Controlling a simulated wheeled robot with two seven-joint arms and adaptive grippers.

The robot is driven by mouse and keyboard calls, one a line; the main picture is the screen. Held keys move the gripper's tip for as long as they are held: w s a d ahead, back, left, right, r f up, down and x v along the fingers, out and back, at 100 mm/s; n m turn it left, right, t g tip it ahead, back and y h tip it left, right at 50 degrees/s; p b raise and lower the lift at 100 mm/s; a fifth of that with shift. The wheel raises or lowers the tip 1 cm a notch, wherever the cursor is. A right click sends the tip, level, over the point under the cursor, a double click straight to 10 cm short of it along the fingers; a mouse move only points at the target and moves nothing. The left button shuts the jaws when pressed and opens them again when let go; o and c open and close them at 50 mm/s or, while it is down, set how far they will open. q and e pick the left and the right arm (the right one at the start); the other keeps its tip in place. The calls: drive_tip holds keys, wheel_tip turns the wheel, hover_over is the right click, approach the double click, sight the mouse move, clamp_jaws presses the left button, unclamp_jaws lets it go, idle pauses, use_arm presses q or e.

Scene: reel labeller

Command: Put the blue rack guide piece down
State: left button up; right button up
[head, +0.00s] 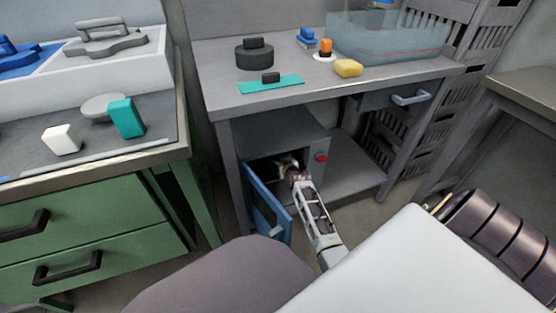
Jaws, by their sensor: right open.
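My right gripper (287,165) is at the mouth of the small grey cabinet (312,141) under the grey bench. Its jaws are small and partly in shadow; I see no piece held in them. The cabinet's blue door (268,203) stands open to the left of the gripper. No blue rack guide piece can be made out at the gripper; the dark inside of the cabinet is mostly hidden. A small blue piece (307,34) lies on the bench top, far from the gripper, but I cannot tell whether it is the guide piece. My left gripper is not in view.
The bench top (215,81) holds a dark round block (254,56), a teal mat (258,86), a yellow block (348,68) and a clear bluish bin (390,42). A red knob (320,156) sits on the cabinet front. A green drawer unit (95,247) stands left.

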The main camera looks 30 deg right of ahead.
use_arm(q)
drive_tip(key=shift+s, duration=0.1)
use_arm(e)
drive_tip(key=shift+r, duration=0.15)
drive_tip(key=shift+s, duration=0.2)
drive_tip(key=shift+p+v, duration=0.55)
drive_tip(key=shift+v, duration=0.3)
drive_tip(key=shift+p+v, duration=0.55)
drive_tip(key=shift+v, duration=0.65)
drive_tip(key=shift+p+v, duration=0.5)
drive_tip(key=shift+v, duration=0.65)
use_arm(q)
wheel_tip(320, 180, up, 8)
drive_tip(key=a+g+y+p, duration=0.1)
drive_tip(key=p, duration=0.1)
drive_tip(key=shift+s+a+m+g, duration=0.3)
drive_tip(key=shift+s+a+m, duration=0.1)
use_arm(e)
drive_tip(key=shift+v, duration=2.6)
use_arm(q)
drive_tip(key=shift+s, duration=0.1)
use_arm(e)
drive_tip(key=shift+s, duration=0.1)
